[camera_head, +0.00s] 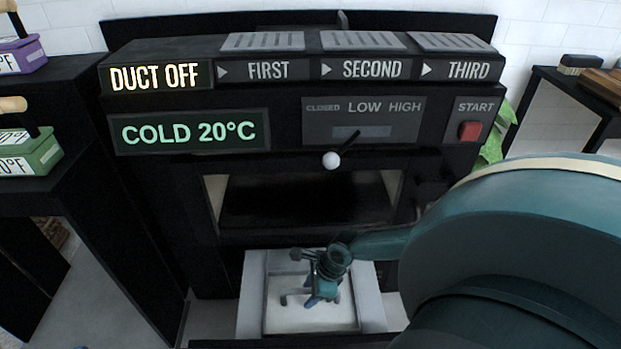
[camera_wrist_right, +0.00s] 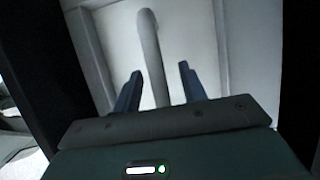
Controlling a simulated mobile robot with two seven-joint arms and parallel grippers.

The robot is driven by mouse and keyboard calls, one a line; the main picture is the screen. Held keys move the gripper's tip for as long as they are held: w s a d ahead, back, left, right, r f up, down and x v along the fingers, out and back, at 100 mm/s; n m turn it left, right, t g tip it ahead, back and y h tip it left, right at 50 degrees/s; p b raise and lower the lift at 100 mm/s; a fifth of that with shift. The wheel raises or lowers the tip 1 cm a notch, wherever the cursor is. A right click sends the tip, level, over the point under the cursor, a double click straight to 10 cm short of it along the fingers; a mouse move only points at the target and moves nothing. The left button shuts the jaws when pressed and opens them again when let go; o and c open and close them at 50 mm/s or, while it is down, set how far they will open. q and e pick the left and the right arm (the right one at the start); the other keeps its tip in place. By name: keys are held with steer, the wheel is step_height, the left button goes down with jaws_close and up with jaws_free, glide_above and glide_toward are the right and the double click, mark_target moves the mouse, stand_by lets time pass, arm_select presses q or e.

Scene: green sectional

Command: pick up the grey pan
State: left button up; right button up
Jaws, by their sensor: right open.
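The grey pan (camera_head: 371,300) is a square, light-grey tray with raised walls, low in front of the black oven in the head view. Its walls also show in the right wrist view (camera_wrist_right: 88,50). A grey bar-like handle (camera_wrist_right: 151,50) rises over its pale floor. My right gripper (camera_head: 313,298) is over the pan, pointing down. In the right wrist view its two blue fingers (camera_wrist_right: 160,75) are apart, with the handle between them and visible gaps on both sides. My arm and wrist hide part of the pan in the head view. My left gripper is not in view.
The black oven (camera_head: 290,174) stands behind the pan, with a lever knob (camera_head: 332,160) and red start button (camera_head: 470,130). Another dark table (camera_head: 555,80) is at right.

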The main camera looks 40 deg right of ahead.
steer(key=shift+f, duration=0.25)
stand_by(0.3)
jaws_close()
steer(key=shift+r, duration=0.1)
stand_by(1.2)
